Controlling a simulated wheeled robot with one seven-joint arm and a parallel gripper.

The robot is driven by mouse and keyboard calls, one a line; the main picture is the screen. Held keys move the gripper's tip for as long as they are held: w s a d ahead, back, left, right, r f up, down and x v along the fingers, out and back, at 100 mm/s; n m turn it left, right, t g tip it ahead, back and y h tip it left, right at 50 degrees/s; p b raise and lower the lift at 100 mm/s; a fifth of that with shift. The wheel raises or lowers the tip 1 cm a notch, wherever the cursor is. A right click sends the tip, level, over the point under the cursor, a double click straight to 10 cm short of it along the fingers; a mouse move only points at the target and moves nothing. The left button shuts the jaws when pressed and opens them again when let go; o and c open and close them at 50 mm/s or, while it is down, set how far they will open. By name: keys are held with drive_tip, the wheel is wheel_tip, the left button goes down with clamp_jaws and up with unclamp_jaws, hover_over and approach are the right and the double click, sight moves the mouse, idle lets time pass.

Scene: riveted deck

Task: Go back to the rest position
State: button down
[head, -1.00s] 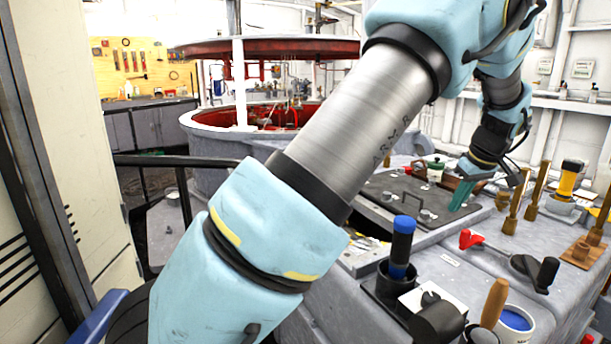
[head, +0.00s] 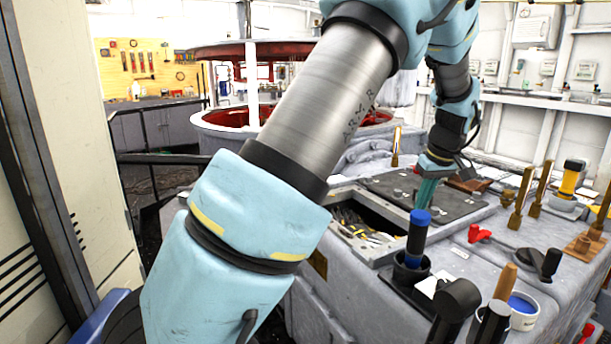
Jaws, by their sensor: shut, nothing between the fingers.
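My gripper (head: 427,193) shows teal fingers pointing down at the end of my arm. The fingers are shut with nothing between them. Whether the fingertips touch anything below is hard to tell. My light-blue and metal arm fills the middle of the view and hides part of the worktop's left side.
An open recess (head: 372,222) holds several tools beside the dark plate (head: 385,187). A blue-topped handle (head: 418,232) stands in a black holder. A red-handled piece (head: 480,233), a white pot with blue contents (head: 522,316) and several brass upright pieces (head: 520,197) stand to the right.

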drive_tip(key=s+a+r+m+g+p, duration=0.1)
drive_tip(key=a+p, duration=0.1)
drive_tip(key=a, duration=0.8)
drive_tip(key=s+a+r+p, duration=0.1)
drive_tip(key=a+r, duration=0.1)
drive_tip(key=a, duration=0.7)
drive_tip(key=s+a+m+h+p, duration=0.1)
drive_tip(key=s+a+m+p, duration=0.1)
drive_tip(key=s+a, duration=1.1)
drive_tip(key=a+p, duration=0.1)
drive_tip(key=a, duration=0.1)
drive_tip(key=shift+a+m, duration=0.3)
drive_tip(key=shift+a, duration=0.05)
drive_tip(key=c, duration=1.5)
unclamp_jaws()
